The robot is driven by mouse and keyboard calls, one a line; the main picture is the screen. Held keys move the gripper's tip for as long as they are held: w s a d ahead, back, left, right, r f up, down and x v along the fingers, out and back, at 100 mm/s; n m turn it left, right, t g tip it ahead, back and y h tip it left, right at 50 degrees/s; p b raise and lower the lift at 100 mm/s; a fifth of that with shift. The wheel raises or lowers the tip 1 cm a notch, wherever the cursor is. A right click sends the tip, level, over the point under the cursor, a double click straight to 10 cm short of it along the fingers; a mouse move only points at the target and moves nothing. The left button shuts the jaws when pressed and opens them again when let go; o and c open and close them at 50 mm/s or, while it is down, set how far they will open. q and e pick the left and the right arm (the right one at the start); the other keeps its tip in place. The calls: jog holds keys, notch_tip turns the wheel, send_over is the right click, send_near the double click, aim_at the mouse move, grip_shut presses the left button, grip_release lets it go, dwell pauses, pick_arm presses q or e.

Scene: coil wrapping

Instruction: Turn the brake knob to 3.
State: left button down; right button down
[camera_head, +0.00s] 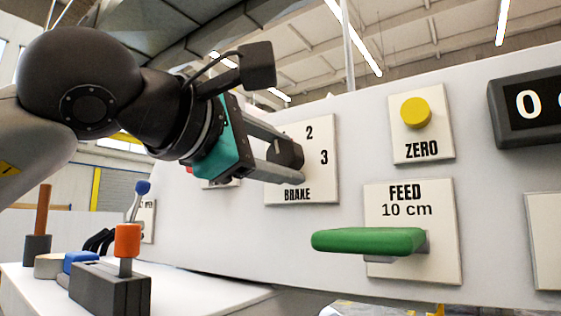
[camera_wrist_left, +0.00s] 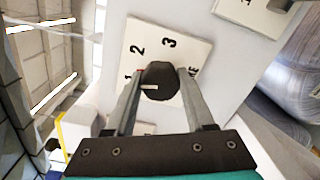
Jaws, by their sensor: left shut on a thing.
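The brake knob is a dark round knob (camera_head: 288,152) on a white plate (camera_head: 325,185) marked BRAKE, with 2 and 3 visible in the head view. My left gripper (camera_head: 293,165) reaches it from the left, one finger on each side, and is shut on it. In the left wrist view the knob (camera_wrist_left: 160,76) sits between the two fingers of the left gripper (camera_wrist_left: 161,85). A short pale mark on the knob lies on its left side there, toward the partly hidden 1. The 2 and 3 are beyond the knob. My right gripper is not in view.
Right of the brake plate are a yellow ZERO button (camera_head: 415,112), a green FEED lever (camera_head: 368,240) sticking out, and a dark display (camera_head: 525,105). At lower left, a white table (camera_head: 200,297) holds an orange-topped block (camera_head: 110,288) and other small items.

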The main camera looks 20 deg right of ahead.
pick_arm(q)
jog(key=m, duration=0.9)
jog(key=shift+m, duration=0.4)
jog(key=m, duration=0.5)
jog(key=shift+t, duration=0.3)
jog(key=shift+m+p, duration=0.35)
jog(key=shift+m, duration=2.35)
jog(key=shift+c, duration=1.3)
grip_release()
jog(key=shift+s, duration=0.1)
